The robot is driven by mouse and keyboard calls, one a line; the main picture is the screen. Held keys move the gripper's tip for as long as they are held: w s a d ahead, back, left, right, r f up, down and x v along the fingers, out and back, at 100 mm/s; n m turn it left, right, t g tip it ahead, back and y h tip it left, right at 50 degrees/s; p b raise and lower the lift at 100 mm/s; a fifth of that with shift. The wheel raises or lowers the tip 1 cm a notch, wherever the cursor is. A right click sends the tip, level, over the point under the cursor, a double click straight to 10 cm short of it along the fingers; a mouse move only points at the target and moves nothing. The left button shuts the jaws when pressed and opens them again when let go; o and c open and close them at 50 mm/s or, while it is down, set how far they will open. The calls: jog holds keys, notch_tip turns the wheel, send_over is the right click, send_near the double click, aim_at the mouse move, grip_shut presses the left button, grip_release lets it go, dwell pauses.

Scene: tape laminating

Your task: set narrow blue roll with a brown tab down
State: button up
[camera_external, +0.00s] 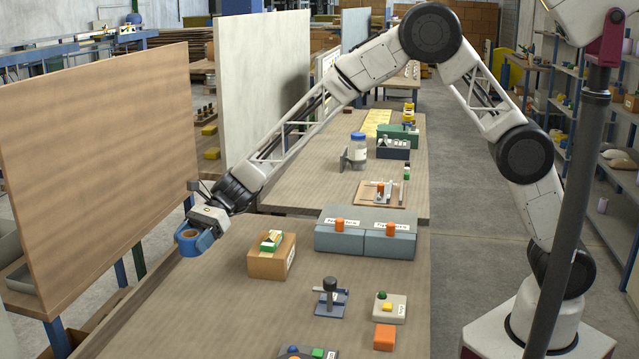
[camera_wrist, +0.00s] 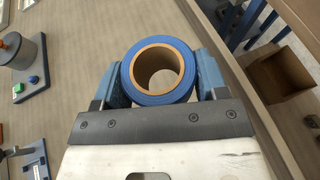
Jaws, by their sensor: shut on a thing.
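The narrow blue roll (camera_wrist: 183,88) with a brown core is held between the two fingers of my gripper (camera_wrist: 160,85) in the wrist view. The roll's open end faces the camera, and the bench top shows through its hole. In the external view my gripper (camera_external: 198,232) is shut on the blue roll (camera_external: 194,243), above the left edge of the wooden bench (camera_external: 190,300). I cannot make out the brown tab apart from the brown core. The roll's underside is hidden.
A brown box (camera_external: 271,262) with a green and white item on top stands right of the roll. Grey-blue blocks (camera_external: 365,241) with orange knobs stand further right. A black post stand (camera_external: 330,300), a cream block (camera_external: 392,306) and an orange block (camera_external: 385,337) are nearer. The front-left bench is bare.

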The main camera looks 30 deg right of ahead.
jog(key=shift+n+g+h, duration=0.4)
jog(key=shift+n+g, duration=0.3)
jog(key=shift+n, duration=0.1)
jog(key=w+d, duration=0.1)
jog(key=w, duration=0.1)
jog(key=w+d, duration=0.1)
jog(key=d, duration=0.1)
jog(key=shift+w+d+f, duration=0.1)
jog(key=shift+w+f, duration=0.25)
send_over(206, 277)
jog(key=shift+f, duration=3.1)
jog(key=shift+f, duration=1.85)
jog(key=shift+f, duration=0.15)
jog(key=o, duration=0.9)
